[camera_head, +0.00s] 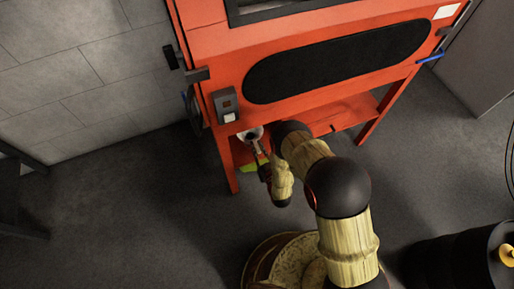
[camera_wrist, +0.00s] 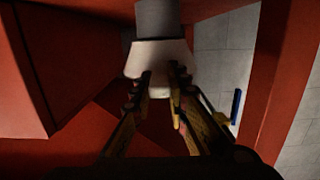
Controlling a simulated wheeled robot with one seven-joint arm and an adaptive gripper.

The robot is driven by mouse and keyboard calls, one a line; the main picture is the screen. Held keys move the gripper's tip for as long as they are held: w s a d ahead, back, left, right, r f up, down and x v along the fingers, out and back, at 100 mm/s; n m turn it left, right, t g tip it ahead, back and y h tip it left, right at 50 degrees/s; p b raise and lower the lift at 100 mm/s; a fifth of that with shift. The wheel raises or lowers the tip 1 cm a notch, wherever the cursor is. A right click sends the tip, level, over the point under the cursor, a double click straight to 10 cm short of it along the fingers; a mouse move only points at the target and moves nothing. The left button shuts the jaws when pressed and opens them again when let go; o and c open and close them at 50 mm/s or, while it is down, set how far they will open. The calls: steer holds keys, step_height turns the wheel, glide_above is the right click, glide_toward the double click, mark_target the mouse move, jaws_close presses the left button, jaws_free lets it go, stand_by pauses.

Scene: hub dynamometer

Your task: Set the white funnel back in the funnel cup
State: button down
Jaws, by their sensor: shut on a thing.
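The white funnel (camera_wrist: 160,58) is in the middle of the wrist view, its wide part against the tips of my gripper (camera_wrist: 164,77). My gripper is shut on it. A grey cylinder (camera_wrist: 158,16), which looks like the funnel cup, meets the funnel at the top of the wrist view. I cannot tell whether the funnel sits in it or only lines up with it. In the head view a small pale round shape, likely the funnel (camera_head: 250,133), shows at my gripper (camera_head: 257,149), beside the red machine's near left leg. My arm hides part of this area.
The red machine (camera_head: 210,42) with a black oval panel (camera_head: 337,62) stands above my gripper. A grey box (camera_head: 227,104) is fixed on its front. A low red shelf (camera_head: 345,116) runs beneath. A black drum (camera_head: 452,262) stands at lower right.

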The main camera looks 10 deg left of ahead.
steer(key=shift+f, duration=0.1)
steer(key=shift+f, duration=0.15)
steer(key=c, duration=1.7)
jaws_free()
steer(key=shift+c, duration=0.2)
steer(key=shift+r, duration=0.3)
steer(key=p+v, duration=0.3)
steer(key=v, duration=0.9)
steer(key=shift+p, duration=0.35)
